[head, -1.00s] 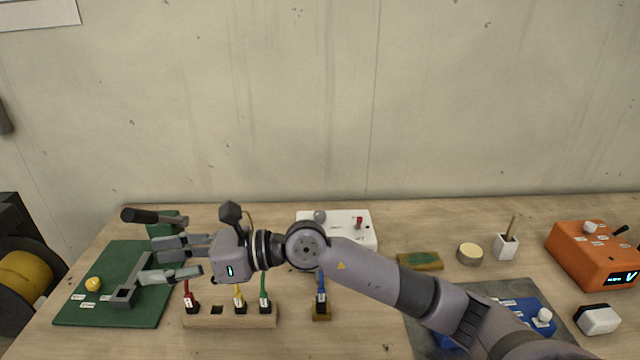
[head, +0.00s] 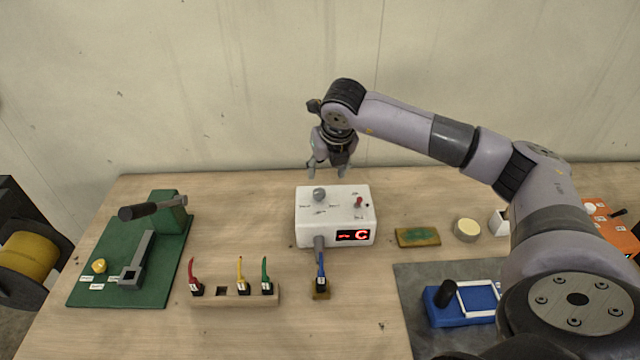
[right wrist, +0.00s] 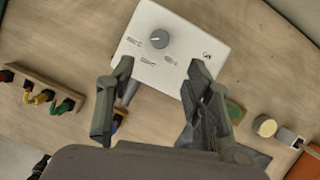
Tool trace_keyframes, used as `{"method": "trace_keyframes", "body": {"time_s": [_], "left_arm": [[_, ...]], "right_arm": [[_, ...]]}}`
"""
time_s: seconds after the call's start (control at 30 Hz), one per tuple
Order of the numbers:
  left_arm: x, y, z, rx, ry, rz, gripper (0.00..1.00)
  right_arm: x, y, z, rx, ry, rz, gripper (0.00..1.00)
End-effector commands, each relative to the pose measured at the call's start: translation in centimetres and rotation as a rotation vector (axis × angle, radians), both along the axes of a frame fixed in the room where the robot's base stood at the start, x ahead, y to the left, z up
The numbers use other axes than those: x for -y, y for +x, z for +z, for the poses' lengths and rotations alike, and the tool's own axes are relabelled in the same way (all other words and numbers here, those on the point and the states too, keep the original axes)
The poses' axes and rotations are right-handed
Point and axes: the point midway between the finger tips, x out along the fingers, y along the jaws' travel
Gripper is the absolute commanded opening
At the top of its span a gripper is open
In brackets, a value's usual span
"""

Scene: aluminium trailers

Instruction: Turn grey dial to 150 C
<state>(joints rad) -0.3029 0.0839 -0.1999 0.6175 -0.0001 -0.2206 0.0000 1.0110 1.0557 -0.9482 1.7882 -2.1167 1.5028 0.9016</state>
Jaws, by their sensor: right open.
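The grey dial (head: 319,194) sits on top of a white box (head: 307,232), towards its left. Printed labels stand around the dial, too small to read. The box's front has a lit red display (head: 353,235) and its top right has a small red switch (head: 359,201). My right gripper (head: 328,172) is open and empty above and behind the box, fingers pointing down. In the right wrist view the dial (right wrist: 159,39) and box (right wrist: 185,25) lie beyond the open fingers (right wrist: 158,75), not touched. My left gripper is not in view.
A wooden rack (head: 236,298) with red, yellow and green handled tools and a blue one (head: 321,272) stand in front of the box. A green board (head: 95,245) with a lever is at left. A green-topped sponge (head: 418,237) and blue fixture (head: 460,305) are at right.

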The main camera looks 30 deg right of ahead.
Motion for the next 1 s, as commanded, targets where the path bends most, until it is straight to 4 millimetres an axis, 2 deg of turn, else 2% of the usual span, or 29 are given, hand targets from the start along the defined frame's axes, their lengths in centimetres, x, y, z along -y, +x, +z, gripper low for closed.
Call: {"method": "trace_keyframes", "body": {"time_s": [0.03,0.2,0.5,0.7,1.0], "left_arm": [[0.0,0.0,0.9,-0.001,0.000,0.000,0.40],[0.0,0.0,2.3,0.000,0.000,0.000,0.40],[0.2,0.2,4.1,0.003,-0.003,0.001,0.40],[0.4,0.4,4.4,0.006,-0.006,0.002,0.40],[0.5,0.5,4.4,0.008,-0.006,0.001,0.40]], "right_arm": [[0.1,0.3,-0.8,-0.006,0.001,0.000,0.47],[0.4,1.7,-4.2,-0.004,0.003,-0.001,0.47],[1.0,3.8,-9.3,-0.002,0.004,0.001,0.47],[1.2,4.3,-10.8,0.000,0.001,0.002,0.47],[1.2,4.4,-11.0,0.000,0.001,0.003,0.47]]}}
